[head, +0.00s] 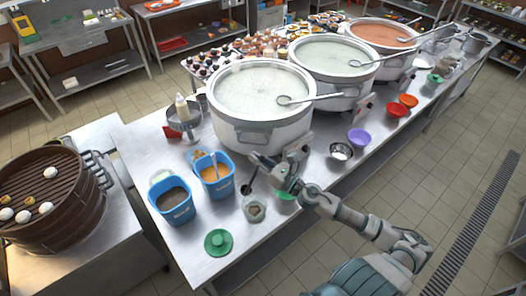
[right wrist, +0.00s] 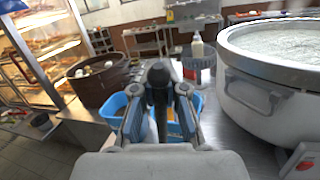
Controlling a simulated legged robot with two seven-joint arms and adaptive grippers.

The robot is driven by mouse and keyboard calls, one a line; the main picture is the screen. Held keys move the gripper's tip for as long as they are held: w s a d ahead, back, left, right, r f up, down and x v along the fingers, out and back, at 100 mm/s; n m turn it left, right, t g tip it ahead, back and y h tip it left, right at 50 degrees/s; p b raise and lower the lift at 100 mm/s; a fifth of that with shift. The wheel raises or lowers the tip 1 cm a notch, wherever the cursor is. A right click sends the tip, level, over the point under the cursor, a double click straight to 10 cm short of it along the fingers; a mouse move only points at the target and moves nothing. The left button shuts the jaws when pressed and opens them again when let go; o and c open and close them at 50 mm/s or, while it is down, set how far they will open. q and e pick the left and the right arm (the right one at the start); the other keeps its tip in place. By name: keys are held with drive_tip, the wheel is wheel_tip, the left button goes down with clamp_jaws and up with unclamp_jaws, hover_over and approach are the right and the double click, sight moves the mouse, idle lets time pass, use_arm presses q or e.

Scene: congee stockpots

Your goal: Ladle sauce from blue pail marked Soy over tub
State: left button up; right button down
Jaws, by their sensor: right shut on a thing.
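Two blue pails stand at the near left of the steel table in the head view. The left pail (head: 174,202) holds dark brown sauce, the right pail (head: 217,181) orange-brown sauce with a handle standing in it. Their labels are too small to read. My right gripper (head: 262,166) is shut on a black ladle (head: 246,188), above the table right of the pails. The ladle's black handle end (right wrist: 158,76) shows between the fingers in the right wrist view. A small clear tub (head: 254,209) with brownish contents stands below the ladle. My left gripper is not in view.
A green tub (head: 285,203) stands beside the clear tub, partly behind my arm. A green lid (head: 218,242) lies near the table's front edge. A large white stockpot (head: 262,132) stands behind. A brown steamer (head: 50,195) is at left.

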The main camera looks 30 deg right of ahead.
drive_tip(key=w+a+r+n+g+p, duration=0.1)
drive_tip(key=w+a+r+g+p, duration=0.1)
drive_tip(key=w+a+p, duration=0.1)
drive_tip(key=shift+w+a+r+n+g+h+p, duration=0.3)
drive_tip(key=shift+w+a+h, duration=0.15)
drive_tip(key=shift+a, duration=0.3)
drive_tip(key=shift+w+f, duration=0.1)
idle(0.3)
